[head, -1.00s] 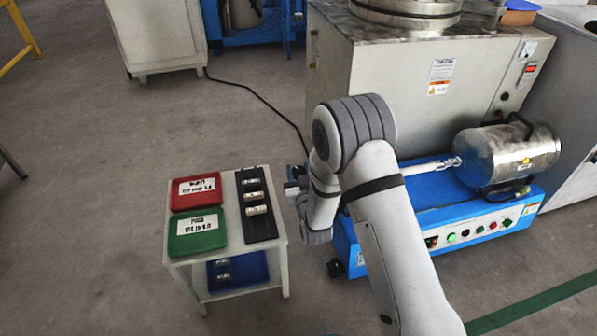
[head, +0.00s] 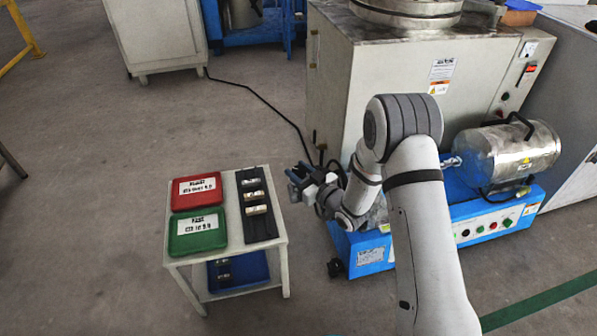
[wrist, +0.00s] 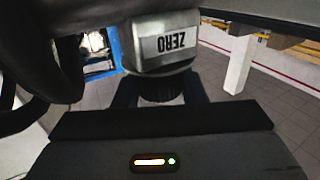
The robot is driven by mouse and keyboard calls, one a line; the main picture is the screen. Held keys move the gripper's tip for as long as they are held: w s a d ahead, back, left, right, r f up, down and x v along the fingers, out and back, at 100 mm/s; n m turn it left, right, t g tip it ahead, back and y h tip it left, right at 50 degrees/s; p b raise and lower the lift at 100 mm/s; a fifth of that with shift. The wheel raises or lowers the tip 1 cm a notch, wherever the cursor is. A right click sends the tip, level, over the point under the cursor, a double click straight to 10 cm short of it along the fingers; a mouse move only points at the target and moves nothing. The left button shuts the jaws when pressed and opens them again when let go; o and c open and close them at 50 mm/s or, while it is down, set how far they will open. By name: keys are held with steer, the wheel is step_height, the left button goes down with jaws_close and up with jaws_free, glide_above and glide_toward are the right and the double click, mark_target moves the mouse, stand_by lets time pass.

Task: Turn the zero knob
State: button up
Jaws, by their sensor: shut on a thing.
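In the wrist view a dark ridged knob (wrist: 162,90) sits under a grey housing (wrist: 165,62) with a white label reading ZERO upside down. My gripper (wrist: 161,96) has one dark finger on each side of the knob and is shut on it. The knob is partly hidden by the gripper body. In the head view my gripper (head: 299,178) is beside the right edge of the small white table, in front of the large grey machine. The knob and its label cannot be made out there.
A small white table (head: 230,238) holds a red tray (head: 196,190), a green tray (head: 198,232) and a black rack (head: 256,205) with small tile pieces. A grey machine (head: 420,100) and a blue base with a steel drum (head: 510,155) stand right. Floor is free at left.

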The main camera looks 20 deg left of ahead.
mark_target(304, 175)
steer(key=shift+n+g+y, duration=0.4)
steer(key=shift+n+g, duration=0.1)
steer(key=shift+g, duration=0.5)
steer(key=o, duration=1)
steer(key=shift+c, duration=0.2)
steer(key=p+v, duration=0.2)
steer(key=v, duration=0.6)
steer(key=shift+f+p, duration=0.15)
steer(key=shift+p, duration=0.25)
steer(key=shift+a, duration=0.1)
